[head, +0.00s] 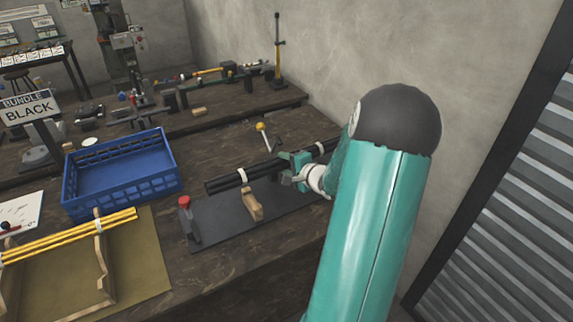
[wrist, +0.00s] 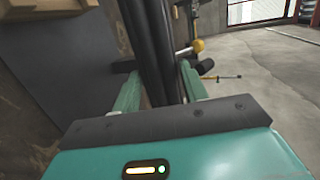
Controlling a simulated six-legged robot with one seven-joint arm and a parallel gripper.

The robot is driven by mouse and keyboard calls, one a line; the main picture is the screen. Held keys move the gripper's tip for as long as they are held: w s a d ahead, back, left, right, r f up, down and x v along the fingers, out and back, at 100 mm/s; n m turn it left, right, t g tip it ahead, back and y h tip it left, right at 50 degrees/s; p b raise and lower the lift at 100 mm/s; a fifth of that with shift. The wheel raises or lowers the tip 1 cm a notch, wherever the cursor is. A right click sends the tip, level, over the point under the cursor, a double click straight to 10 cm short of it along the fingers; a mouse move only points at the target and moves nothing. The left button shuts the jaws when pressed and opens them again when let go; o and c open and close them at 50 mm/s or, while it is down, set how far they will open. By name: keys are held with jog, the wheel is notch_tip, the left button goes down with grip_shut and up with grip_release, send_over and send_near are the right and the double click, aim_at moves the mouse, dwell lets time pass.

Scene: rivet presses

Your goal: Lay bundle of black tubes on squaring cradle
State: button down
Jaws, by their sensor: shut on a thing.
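The bundle of black tubes (head: 228,183) has white bands and lies lengthwise over the squaring cradle, a dark base plate (head: 215,222) with a light wooden support (head: 252,206). My gripper (head: 296,170) is shut around the bundle toward its right part. In the wrist view the tubes (wrist: 150,45) run between the two teal fingers (wrist: 155,88). The bundle's near end is close above the wooden support; I cannot tell whether it touches. The cradle's far part is hidden behind my arm and the tubes.
A red-topped post (head: 186,218) stands at the plate's left end, and a yellow-knobbed lever (head: 262,137) rises behind the bundle. A blue crate (head: 120,185) is left. Yellow tubes (head: 70,237) lie on another wooden rack. A sign (head: 28,108) reads "BUNDLE BLACK".

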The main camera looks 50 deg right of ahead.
jog(key=shift+s+r, duration=0.1)
jog(key=shift+s, duration=0.2)
jog(key=shift+w+f, duration=0.15)
jog(key=shift+f, duration=0.4)
notch_tip(320, 180, down, 5)
jog(key=shift+d+r, duration=0.1)
jog(key=shift+r, duration=0.05)
jog(key=shift+f, duration=1.55)
dwell(1.8)
jog(key=c, duration=0.8)
grip_release()
jog(key=shift+o, duration=0.6)
jog(key=shift+f, duration=0.15)
jog(key=v, duration=1.4)
